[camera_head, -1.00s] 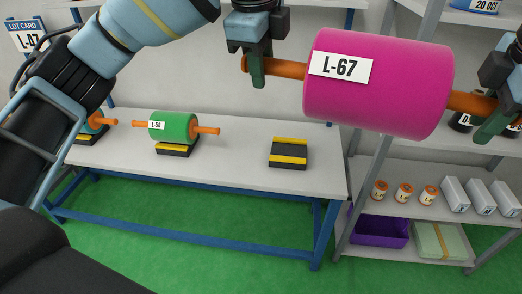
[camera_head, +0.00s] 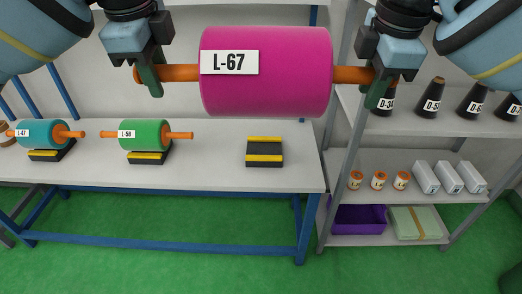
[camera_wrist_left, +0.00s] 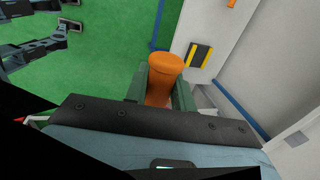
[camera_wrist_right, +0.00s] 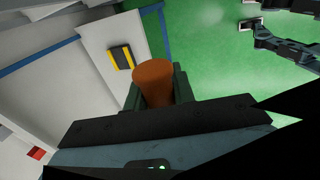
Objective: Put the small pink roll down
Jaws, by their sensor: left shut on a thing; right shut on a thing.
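The small pink roll (camera_head: 285,85), labelled L-67, is held up level in front of my head camera. Orange shaft ends stick out on both sides. My left gripper (camera_head: 150,80) is shut on its left shaft end, which also shows in the left wrist view (camera_wrist_left: 165,80). My right gripper (camera_head: 380,85) is shut on its right shaft end, also in the right wrist view (camera_wrist_right: 155,82). An empty black cradle with yellow strips (camera_head: 264,152) is on the table (camera_head: 215,170), beyond and below the roll. It also shows in the left wrist view (camera_wrist_left: 199,54) and the right wrist view (camera_wrist_right: 121,57).
A green roll L-58 (camera_head: 145,135) and a teal roll L-47 (camera_head: 40,133) sit on cradles to the left. At right, a shelf rack (camera_head: 420,122) carries dark cones (camera_head: 432,98), orange-capped jars (camera_head: 379,181), white boxes (camera_head: 450,177) and a purple bin (camera_head: 358,219). Green floor lies in front.

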